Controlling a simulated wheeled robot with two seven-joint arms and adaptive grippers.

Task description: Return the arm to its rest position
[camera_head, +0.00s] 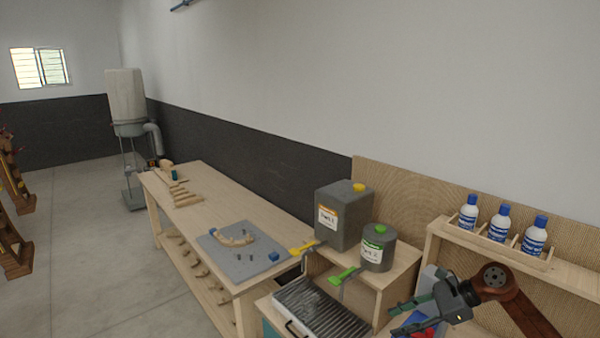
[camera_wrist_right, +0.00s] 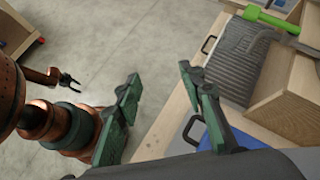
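My right gripper (camera_head: 396,319) is at the lower right of the head view, in front of the shelf unit. In the right wrist view the right gripper (camera_wrist_right: 158,72) has its two green fingers spread, with nothing between them. My left gripper (camera_wrist_right: 71,83) shows small at the left of the right wrist view, over the grey floor. Its two dark prongs look apart and empty. The left arm does not show in the head view.
Below the right gripper are a ribbed grey tray (camera_head: 318,310) and a blue item (camera_head: 420,325). Grey canisters (camera_head: 340,232) stand behind it. Three blue-white bottles (camera_head: 501,222) stand on a wooden shelf (camera_head: 480,238). A workbench (camera_head: 215,205) runs left; floor (camera_head: 85,250) is clear.

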